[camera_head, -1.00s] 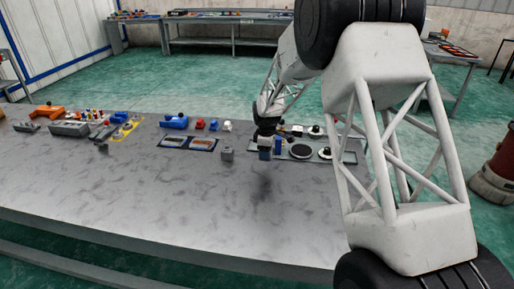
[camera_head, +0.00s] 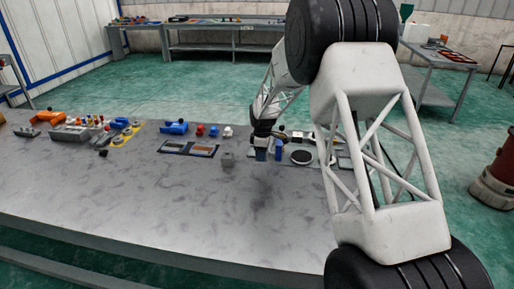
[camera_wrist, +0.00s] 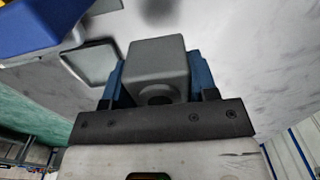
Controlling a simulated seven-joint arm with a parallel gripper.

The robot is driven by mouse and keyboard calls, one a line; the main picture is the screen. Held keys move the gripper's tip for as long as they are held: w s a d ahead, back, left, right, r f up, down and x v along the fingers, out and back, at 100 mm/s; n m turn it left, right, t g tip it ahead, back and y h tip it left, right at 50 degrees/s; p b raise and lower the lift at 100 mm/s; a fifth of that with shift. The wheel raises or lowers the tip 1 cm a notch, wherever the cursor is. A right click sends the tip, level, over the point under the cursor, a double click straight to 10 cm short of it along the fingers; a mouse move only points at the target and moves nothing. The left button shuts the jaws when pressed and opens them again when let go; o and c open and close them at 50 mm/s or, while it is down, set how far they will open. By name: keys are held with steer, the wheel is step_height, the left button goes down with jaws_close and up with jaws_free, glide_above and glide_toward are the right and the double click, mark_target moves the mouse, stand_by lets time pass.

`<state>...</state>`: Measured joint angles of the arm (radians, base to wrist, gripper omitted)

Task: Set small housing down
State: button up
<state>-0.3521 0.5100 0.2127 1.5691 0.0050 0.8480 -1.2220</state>
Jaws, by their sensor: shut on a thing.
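The small housing (camera_wrist: 158,62) is a grey box with rounded edges and a dark round opening on the side facing the wrist camera. My gripper (camera_wrist: 157,78) is shut on it, with one blue finger on each side. In the head view my gripper (camera_head: 262,154) is over the far part of the grey table, and the housing cannot be made out there. A shadow lies on the table in front of it, apart from the gripper, so the housing seems held above the surface.
Two framed panels (camera_head: 202,150) and several coloured parts lie farther left. The table's front half (camera_head: 160,210) is clear.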

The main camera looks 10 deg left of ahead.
steer(key=shift+w+a+f, duration=0.15)
steer(key=shift+w+a, duration=0.45)
steer(key=shift+w, duration=1.1)
steer(key=shift+w+a+f, duration=0.15)
steer(key=shift+w+a, duration=0.5)
steer(key=shift+w, duration=1.05)
steer(key=shift+w+a+f, duration=0.15)
steer(key=shift+w+a, duration=0.45)
steer(key=shift+w, duration=1.1)
steer(key=shift+w, duration=0.1)
steer(key=shift+w+a+f, duration=0.1)
steer(key=shift+w, duration=0.1)
steer(key=shift+w+f, duration=0.1)
steer(key=shift+f, duration=1.6)
steer(key=shift+f, duration=0.15)
steer(key=o, duration=1.1)
step_height(320, 180, up, 12)
steer(key=shift+r, duration=0.15)
